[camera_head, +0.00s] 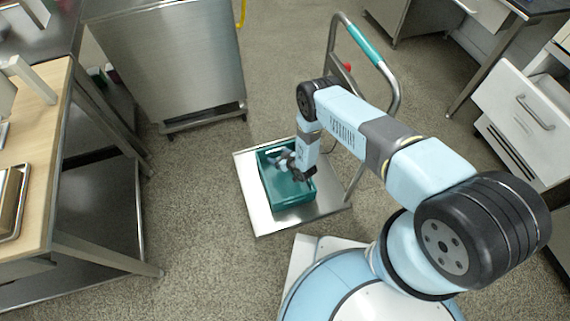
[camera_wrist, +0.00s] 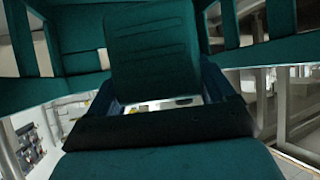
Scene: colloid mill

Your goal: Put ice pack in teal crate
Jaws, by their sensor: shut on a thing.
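The teal crate (camera_head: 297,203) stands open on a flat metal platform in the head view. Its slotted walls (camera_wrist: 283,51) fill the upper wrist view. My gripper (camera_head: 298,171) points down inside the crate, near its right wall. In the wrist view my gripper (camera_wrist: 155,75) is shut on a dark teal, ridged flat panel, which looks like the ice pack (camera_wrist: 152,45). The ice pack is upright in the jaws, between the two fingers. In the head view my gripper and the crate hide most of it. I cannot tell whether it touches the crate floor.
The crate rests on a silver platform trolley (camera_head: 258,219) with a teal-gripped handle (camera_head: 362,43). A wooden-topped workbench (camera_head: 35,150) is at left, a metal cabinet (camera_head: 175,65) behind, and open drawers (camera_head: 520,110) at right. Floor around the trolley is clear.

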